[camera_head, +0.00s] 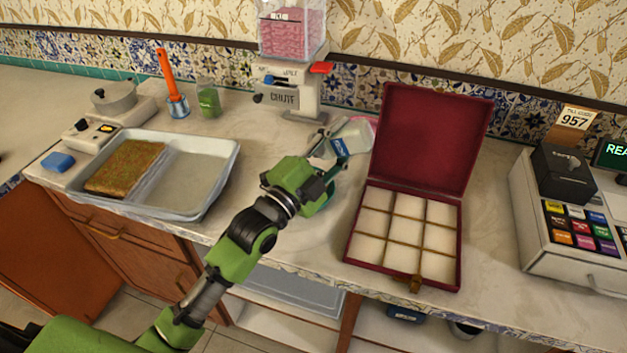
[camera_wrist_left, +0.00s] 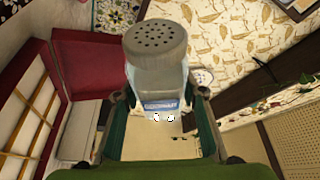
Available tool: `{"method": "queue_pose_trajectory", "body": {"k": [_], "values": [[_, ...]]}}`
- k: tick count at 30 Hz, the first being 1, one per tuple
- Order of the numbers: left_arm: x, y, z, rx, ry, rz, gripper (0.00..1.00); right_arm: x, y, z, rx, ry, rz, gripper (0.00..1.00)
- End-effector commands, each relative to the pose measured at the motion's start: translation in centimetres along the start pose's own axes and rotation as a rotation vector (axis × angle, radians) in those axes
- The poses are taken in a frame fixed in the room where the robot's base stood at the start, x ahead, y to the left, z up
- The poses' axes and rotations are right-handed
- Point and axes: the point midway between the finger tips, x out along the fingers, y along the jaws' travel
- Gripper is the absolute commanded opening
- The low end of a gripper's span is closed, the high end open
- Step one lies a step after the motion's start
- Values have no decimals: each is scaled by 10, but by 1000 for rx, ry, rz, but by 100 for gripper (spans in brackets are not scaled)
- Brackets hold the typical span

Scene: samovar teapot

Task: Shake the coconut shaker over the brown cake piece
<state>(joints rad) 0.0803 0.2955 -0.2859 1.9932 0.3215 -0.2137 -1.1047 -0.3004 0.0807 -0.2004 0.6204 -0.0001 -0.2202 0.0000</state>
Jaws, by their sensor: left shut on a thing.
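The coconut shaker (camera_head: 354,137) is a clear, whitish jar with a blue label. In the left wrist view the shaker (camera_wrist_left: 157,75) shows a grey perforated cap at its top and the label between the fingers. My left gripper (camera_head: 334,150) is shut on its body, holding it left of the red box. The brown cake piece (camera_head: 125,168) is a flat brown slab with greenish patches, lying in the left part of the pale tray (camera_head: 226,160) at the left. The shaker is well to the right of the cake. My right gripper is not in view.
An open red box (camera_head: 432,140) with several empty compartments stands right of my gripper. A chute dispenser (camera_head: 288,95) with pink contents stands behind. A green glass (camera_head: 208,98), an orange-handled tool (camera_head: 167,72) and a scale (camera_head: 110,105) are near the tray. A cash register (camera_head: 570,215) is at right.

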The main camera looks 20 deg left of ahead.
Motion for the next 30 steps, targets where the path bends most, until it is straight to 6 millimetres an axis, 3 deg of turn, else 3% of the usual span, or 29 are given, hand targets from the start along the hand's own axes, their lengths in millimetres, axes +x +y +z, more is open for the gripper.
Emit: {"method": "queue_pose_trajectory", "body": {"k": [7, 25, 30], "values": [[-5, 24, 12, 0, 1, 1, 10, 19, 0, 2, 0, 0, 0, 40], [-5, 21, 10, 8, 1, 3, 10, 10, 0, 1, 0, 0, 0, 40], [-4, 20, 8, 102, 1, 44, 10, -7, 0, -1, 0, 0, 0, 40]]}}
